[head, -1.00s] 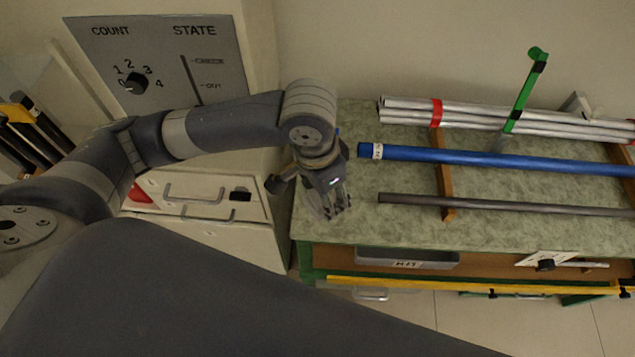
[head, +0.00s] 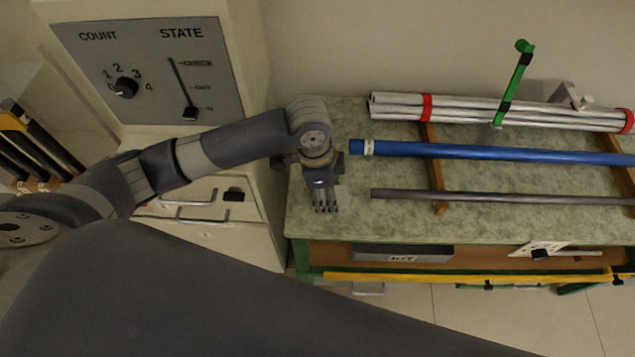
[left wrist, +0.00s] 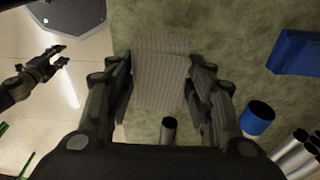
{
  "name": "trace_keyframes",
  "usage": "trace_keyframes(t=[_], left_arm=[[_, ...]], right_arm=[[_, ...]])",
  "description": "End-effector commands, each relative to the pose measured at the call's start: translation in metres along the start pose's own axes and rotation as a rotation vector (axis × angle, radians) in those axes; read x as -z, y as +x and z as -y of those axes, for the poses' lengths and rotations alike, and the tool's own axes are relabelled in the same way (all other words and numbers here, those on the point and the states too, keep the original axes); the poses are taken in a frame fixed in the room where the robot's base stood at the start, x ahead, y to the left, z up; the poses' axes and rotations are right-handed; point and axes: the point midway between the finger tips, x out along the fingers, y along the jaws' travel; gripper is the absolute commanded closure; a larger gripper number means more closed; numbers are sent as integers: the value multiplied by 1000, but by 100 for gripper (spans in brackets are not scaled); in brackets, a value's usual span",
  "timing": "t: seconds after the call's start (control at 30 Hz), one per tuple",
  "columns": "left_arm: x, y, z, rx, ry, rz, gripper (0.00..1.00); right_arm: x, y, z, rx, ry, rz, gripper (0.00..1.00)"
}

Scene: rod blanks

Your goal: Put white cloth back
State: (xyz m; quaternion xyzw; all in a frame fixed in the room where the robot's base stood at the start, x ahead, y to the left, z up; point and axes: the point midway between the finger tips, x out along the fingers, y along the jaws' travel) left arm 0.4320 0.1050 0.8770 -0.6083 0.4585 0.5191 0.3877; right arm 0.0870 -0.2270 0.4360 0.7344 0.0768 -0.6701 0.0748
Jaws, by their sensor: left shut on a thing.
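The white cloth (left wrist: 160,70) shows in the left wrist view as a pale ribbed square between my left gripper's fingers, over the green mottled tabletop. My left gripper (head: 325,211) points down at the left end of the bench in the head view; it also shows in the left wrist view (left wrist: 160,95), shut on the cloth. My right gripper (left wrist: 63,54) shows at the left of the wrist view, over the floor, fingers apart and empty.
Right of my left gripper lie a grey rod (head: 500,198), a blue rod (head: 480,152) and banded silver rods (head: 480,108). A blue object (left wrist: 295,52) lies on the table in the wrist view. A control cabinet (head: 80,60) stands left. The near tabletop is clear.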

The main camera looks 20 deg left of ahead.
Motion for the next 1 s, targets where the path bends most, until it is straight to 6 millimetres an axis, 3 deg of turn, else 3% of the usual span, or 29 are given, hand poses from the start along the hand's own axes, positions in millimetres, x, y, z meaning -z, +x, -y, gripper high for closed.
trace_keyframes(t=[0.1,0.27,0.63,0.97,1.0], left_arm=[[-14,-2,22,0,-3,1,71],[-23,0,36,-1,-1,0,71],[-30,34,37,-1,-1,0,71],[-30,38,37,0,0,0,71],[-30,38,37,0,0,0,50]], right_arm=[[1,-7,0,0,-1,-1,60],[1,-9,-3,-3,-2,0,60],[0,-18,-11,-13,0,1,60],[0,-17,-12,-14,0,1,60],[0,-17,-12,-13,0,1,60]])
